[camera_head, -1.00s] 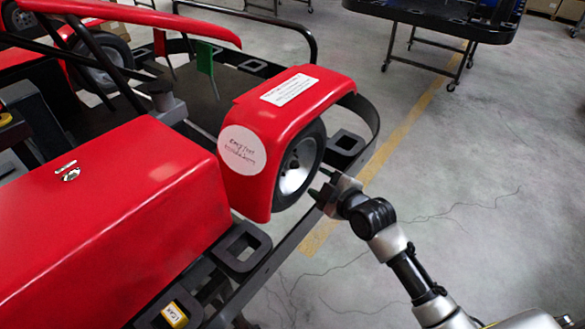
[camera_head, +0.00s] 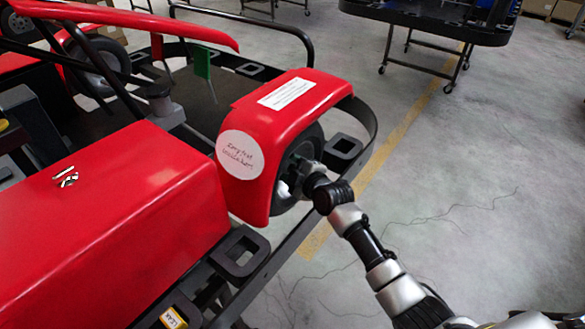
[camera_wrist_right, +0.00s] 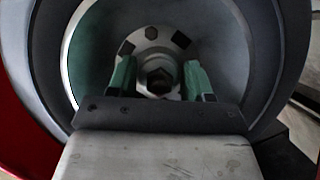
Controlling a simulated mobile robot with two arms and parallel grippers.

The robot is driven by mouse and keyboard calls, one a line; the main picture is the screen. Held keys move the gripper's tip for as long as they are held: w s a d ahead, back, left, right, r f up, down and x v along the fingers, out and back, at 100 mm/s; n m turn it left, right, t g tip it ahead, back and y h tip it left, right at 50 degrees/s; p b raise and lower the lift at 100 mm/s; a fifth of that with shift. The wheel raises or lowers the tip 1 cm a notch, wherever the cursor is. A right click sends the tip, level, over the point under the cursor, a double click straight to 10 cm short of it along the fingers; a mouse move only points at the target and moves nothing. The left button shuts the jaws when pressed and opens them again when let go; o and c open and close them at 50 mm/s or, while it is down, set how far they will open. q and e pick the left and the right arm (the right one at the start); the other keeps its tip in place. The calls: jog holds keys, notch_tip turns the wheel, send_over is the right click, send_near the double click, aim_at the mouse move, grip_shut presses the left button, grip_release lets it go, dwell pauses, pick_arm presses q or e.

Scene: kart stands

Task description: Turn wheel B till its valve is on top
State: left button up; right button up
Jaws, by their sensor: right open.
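A black-tyred wheel (camera_head: 283,199) with a silver rim stands under the red fender; I see no letter marking it as wheel B. My right gripper (camera_head: 291,180) is at the hub of this wheel and partly covers the rim. In the right wrist view, its two green fingers (camera_wrist_right: 160,82) are open, one on each side of the hub nut (camera_wrist_right: 157,77). I cannot tell whether they touch the hub. I cannot make out the valve. My left gripper is not in view.
The red fender (camera_head: 300,108) arches over the wheel and carries a round white label (camera_head: 240,154). A black bumper rail (camera_head: 372,125) runs around it. The red body (camera_head: 130,205) is at left. Open floor lies to the right, with a black wheeled stand (camera_head: 430,22) behind.

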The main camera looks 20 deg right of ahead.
jog(key=shift+c, duration=0.3)
grip_shut()
jog(key=shift+m+g, duration=0.3)
jog(key=shift+m, duration=0.3)
jog(key=shift+o, duration=0.3)
grip_release()
jog(key=v, duration=1)
jog(key=shift+s+d, duration=0.3)
